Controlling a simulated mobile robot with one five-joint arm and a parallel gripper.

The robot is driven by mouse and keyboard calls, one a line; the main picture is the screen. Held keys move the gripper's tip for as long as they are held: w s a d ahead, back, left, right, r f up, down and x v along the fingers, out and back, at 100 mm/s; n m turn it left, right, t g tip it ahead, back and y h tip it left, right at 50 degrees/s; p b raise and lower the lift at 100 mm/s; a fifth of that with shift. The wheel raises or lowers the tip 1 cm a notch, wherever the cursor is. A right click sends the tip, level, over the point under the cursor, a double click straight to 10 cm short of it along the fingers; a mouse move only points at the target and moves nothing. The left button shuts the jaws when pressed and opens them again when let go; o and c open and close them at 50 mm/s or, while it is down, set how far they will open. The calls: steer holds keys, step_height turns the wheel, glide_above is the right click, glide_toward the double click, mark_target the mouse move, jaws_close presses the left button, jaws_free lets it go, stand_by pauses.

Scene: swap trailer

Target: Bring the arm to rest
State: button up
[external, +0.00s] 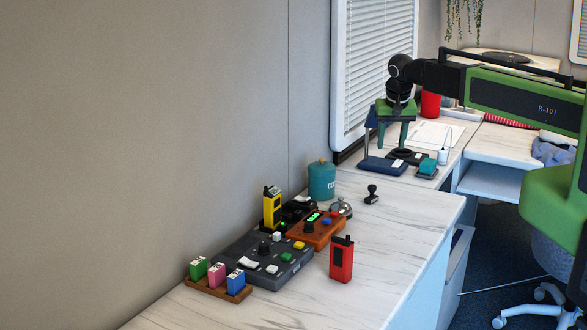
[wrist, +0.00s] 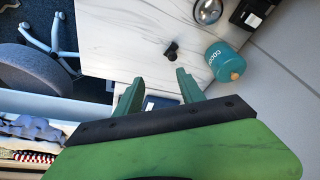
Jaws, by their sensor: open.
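My gripper (external: 393,133) hangs at the end of my green and black arm in the external view, pointing down over the far part of the counter. Its two green fingers stand apart with nothing between them, and they also show in the wrist view (wrist: 156,90). A dark blue object (external: 384,166) lies on the counter below and beside the fingers. Whether the fingers touch anything cannot be told.
A teal canister (external: 321,181), a small black stamp-like object (external: 371,194), a red radio (external: 341,258), a yellow radio (external: 271,208) and a grey control panel (external: 264,258) stand on the near counter. A red cup (external: 431,103) is behind my gripper. The front counter edge is clear.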

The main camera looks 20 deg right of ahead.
steer(key=s+d+m+g, duration=0.1)
steer(key=d, duration=1.4)
steer(key=s+d+f+n+g, duration=0.1)
steer(key=s+d+n+g, duration=0.1)
steer(key=s+d, duration=0.6)
steer(key=shift+s+d+f+n+g+y, duration=0.15)
steer(key=shift+s+d+n+g+y, duration=0.2)
steer(key=shift+s+n, duration=0.55)
steer(key=shift+s, duration=0.1)
